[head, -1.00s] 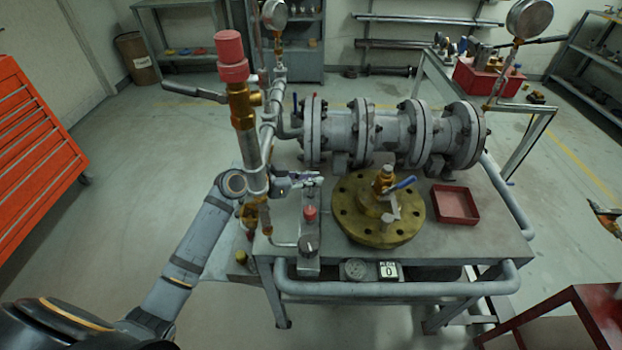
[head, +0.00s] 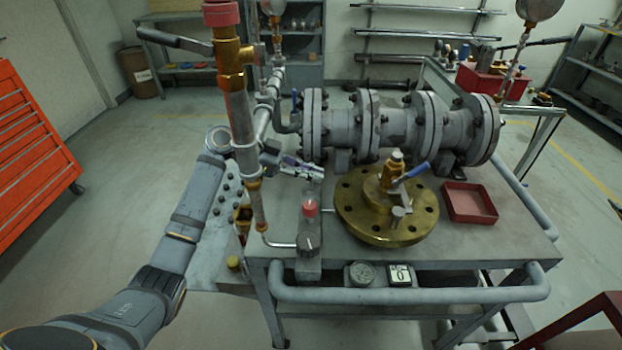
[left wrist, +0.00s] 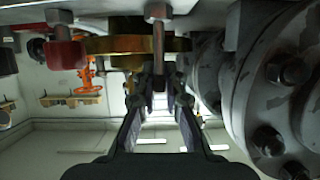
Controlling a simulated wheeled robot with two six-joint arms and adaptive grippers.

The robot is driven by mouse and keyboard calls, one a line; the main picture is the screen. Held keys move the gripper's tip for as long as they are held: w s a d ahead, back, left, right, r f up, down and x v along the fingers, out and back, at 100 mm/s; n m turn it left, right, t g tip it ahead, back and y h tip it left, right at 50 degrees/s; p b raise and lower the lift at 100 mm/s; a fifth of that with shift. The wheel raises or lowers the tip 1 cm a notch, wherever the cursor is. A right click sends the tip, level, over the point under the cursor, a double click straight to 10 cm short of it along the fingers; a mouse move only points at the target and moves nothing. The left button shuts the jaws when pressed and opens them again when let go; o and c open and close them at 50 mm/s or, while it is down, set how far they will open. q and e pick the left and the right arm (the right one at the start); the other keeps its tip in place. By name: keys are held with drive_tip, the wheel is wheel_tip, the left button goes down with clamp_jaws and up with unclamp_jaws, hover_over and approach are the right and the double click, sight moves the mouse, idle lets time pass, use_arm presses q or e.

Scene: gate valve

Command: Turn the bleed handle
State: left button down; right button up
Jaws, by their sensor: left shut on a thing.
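My left gripper (head: 318,172) reaches in past the upright pipe to the rear end of a small grey valve block (head: 308,262). In the left wrist view, which is upside down, its fingers (left wrist: 160,95) are closed around the end of a slim metal stem, which I take as the bleed handle (left wrist: 158,48). The gripper mostly hides this stem in the head view. A red cap (head: 310,208) stands in front of it on the same block, and also shows in the left wrist view (left wrist: 65,52). My right gripper is not in view.
A brass flange (head: 350,215) with a blue lever (head: 411,174) sits to the right. A large grey flanged pipe (head: 340,128) lies behind. The upright pipe (head: 241,120) stands close by my left arm. A red tray (head: 470,205) is at the table's right.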

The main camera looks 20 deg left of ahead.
use_arm(q)
drive_tip(key=shift+g, duration=0.3)
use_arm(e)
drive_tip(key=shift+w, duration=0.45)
use_arm(q)
drive_tip(key=c, duration=1.4)
unclamp_jaws()
drive_tip(key=v, duration=1.2)
drive_tip(key=shift+a+f, duration=0.1)
